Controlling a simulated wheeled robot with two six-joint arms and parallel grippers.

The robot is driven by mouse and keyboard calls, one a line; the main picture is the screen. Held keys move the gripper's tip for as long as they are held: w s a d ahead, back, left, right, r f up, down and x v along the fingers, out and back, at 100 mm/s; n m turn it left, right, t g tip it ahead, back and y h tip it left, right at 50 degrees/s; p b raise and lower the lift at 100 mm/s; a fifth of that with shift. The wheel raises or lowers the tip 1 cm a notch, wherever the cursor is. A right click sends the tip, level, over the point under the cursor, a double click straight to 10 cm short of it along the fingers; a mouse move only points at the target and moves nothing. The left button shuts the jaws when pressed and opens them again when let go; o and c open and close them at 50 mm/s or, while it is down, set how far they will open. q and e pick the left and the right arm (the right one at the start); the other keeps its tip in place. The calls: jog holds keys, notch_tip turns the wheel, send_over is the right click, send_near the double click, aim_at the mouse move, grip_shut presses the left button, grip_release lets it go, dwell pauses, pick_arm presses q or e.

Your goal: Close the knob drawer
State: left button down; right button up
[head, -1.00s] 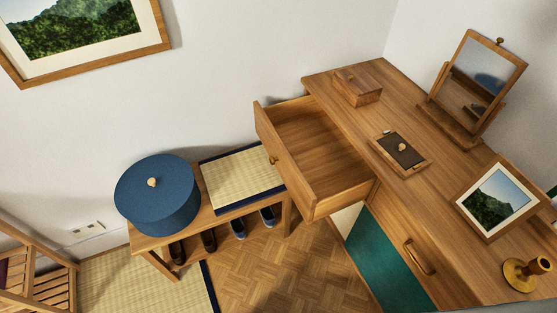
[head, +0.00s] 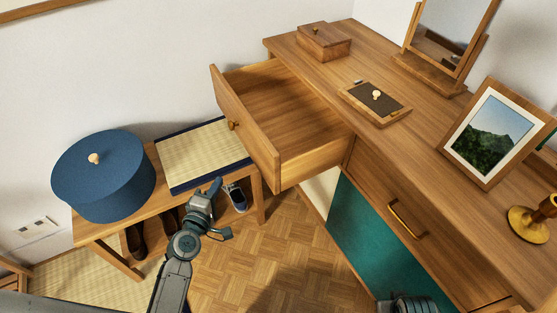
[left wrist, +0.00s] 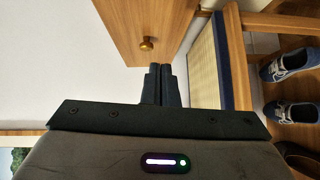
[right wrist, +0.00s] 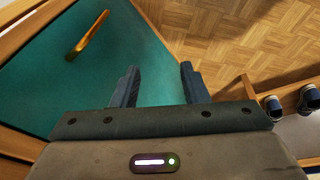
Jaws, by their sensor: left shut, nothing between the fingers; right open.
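The knob drawer (head: 300,125) is pulled out of the wooden dresser and stands empty. My left gripper (head: 217,184) is shut and empty, in front of the drawer and below the knob in the head view. In the left wrist view its closed fingertips (left wrist: 161,70) are just below the knob in the picture, apart from the drawer front. My right gripper (right wrist: 158,72) is open and empty, facing the green panel; in the head view only part of that arm shows at the bottom.
A low bench (head: 100,229) with a blue round box (head: 104,178) and a woven mat (head: 205,153) stands left of the drawer, shoes beneath. The dresser top holds a wooden box (head: 325,43), tray (head: 374,103), mirror and picture frame (head: 497,132). Parquet floor (head: 240,270) is clear.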

pick_arm(q)
notch_tip(320, 180, up, 3)
jog(key=d, duration=0.1)
jog(key=p, duration=0.1)
send_near(250, 139)
jog(key=w+a, duration=0.2)
jog(key=w, duration=0.2)
jog(key=d, duration=0.1)
jog(key=w+d, duration=0.1)
jog(key=d, duration=0.1)
jog(key=shift+w+f+n+t+h, duration=0.3)
jog(key=shift+w+f+n+t, duration=0.1)
pick_arm(e)
jog(key=f, duration=0.2)
jog(key=s, duration=0.1)
jog(key=shift+d+f, duration=0.35)
jog(key=shift+f, duration=0.05)
